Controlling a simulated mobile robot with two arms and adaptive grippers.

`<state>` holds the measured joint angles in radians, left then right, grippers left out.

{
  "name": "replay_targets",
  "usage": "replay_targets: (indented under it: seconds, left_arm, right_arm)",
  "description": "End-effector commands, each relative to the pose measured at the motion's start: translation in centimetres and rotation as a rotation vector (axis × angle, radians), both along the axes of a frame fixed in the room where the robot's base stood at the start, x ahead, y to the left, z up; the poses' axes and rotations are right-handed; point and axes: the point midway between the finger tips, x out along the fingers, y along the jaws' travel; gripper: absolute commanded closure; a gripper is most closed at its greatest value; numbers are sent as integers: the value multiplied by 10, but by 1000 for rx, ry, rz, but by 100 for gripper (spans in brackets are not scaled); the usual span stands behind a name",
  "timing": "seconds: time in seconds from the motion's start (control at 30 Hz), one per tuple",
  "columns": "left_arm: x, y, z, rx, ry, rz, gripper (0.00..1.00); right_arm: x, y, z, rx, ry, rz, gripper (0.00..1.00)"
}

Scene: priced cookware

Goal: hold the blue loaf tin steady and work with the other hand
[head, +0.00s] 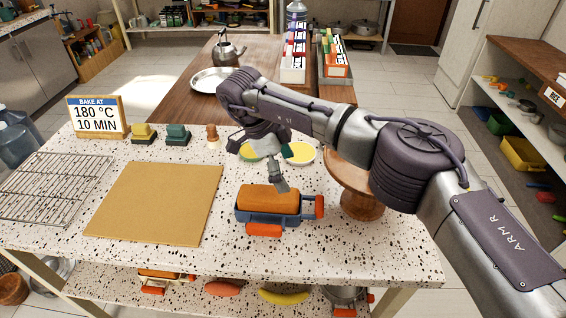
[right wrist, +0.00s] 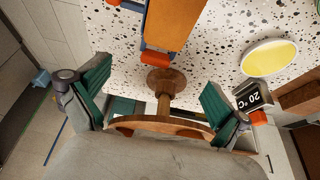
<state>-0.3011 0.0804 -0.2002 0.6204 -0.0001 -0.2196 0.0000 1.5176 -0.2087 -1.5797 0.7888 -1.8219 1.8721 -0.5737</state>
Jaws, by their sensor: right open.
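The blue loaf tin (head: 262,217) stands upright on the speckled counter, with an orange-brown loaf (head: 268,199) in it and orange handles on its sides. In the right wrist view, the loaf (right wrist: 172,22) and one orange handle (right wrist: 157,57) show at the top edge; little of the tin's blue wall shows. My right gripper (head: 262,168) is above and just behind the tin in the head view. One finger overlaps the loaf's far edge in the picture; I cannot tell whether it touches. In the right wrist view my gripper's green-padded fingers (right wrist: 156,76) are spread, with nothing held. My left gripper is not in view.
A wooden cake stand (head: 362,204) is close right of the tin, partly behind my right arm. Yellow-topped dishes (head: 300,153) lie behind the gripper. A tan board (head: 155,205) lies left of the tin, a wire rack (head: 45,190) farther left. The counter front is clear.

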Motion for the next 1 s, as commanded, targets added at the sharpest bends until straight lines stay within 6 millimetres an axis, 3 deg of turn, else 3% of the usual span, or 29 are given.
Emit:
replay_targets:
  seconds: [0.23, 0.6, 1.0]
  left_arm:
    - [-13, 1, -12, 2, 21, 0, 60]
    - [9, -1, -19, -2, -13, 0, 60]
    - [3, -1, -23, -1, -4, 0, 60]
  right_arm:
    - [-1, -15, -37, 2, 3, -1, 0]
    - [-2, -35, -87, 3, 4, -1, 0]
    - [-1, -47, -114, 3, 2, -1, 0]
